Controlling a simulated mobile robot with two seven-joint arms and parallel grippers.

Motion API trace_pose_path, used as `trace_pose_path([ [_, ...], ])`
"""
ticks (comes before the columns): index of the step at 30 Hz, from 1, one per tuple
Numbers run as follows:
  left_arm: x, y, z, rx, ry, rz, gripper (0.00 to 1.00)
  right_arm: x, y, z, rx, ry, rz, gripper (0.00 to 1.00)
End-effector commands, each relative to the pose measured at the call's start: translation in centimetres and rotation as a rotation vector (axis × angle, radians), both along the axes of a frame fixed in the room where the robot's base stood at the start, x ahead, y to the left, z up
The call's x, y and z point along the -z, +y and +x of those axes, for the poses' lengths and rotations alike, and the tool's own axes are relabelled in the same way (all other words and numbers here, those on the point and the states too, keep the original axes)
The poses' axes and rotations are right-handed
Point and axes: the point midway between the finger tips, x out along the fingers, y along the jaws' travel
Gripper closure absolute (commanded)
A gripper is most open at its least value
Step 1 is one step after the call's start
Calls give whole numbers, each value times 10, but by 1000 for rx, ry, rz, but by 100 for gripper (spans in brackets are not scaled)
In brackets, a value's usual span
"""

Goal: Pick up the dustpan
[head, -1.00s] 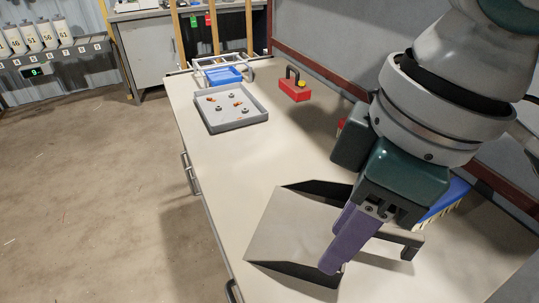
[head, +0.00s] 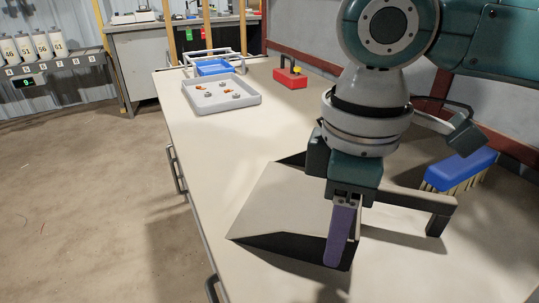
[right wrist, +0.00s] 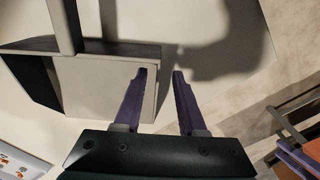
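The grey dustpan (head: 285,205) lies on the table, its handle (head: 425,202) running right in the head view. The right wrist view shows the pan (right wrist: 92,85) at left and its handle (right wrist: 66,25) going up. My right gripper (head: 341,262) points down at the pan's near side; it is open, with purple fingers. In the right wrist view its tips (right wrist: 161,72) show either side of the pan's edge, with nothing visibly clamped. Their height against the edge is unclear. Purple bars (right wrist: 295,158) at lower right look like my left gripper, cut off by the frame.
A blue brush (head: 462,168) stands behind the handle, near the wall. A grey tray (head: 226,103) with several small scraps, a blue bin (head: 213,67) and a red block with a handle (head: 290,79) are farther back. The table's left front is clear.

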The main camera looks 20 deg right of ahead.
Motion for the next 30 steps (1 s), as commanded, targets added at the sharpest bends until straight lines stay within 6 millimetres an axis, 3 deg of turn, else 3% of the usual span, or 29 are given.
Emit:
trace_pose_path([
  [1,7,0,0,0,0,0,50,13,-2,1,2,3,-3,60],
  [6,11,0,0,0,0,0,50,31,-2,1,-1,1,-1,60],
  [14,11,-1,0,-4,1,-5,50,32,-2,1,-1,-1,-1,60],
  [24,11,-3,0,-7,1,-11,50,32,-2,1,-1,-1,-1,98],
  [30,11,-3,0,-6,2,-10,50,32,-2,1,-1,-1,-1,100],
])
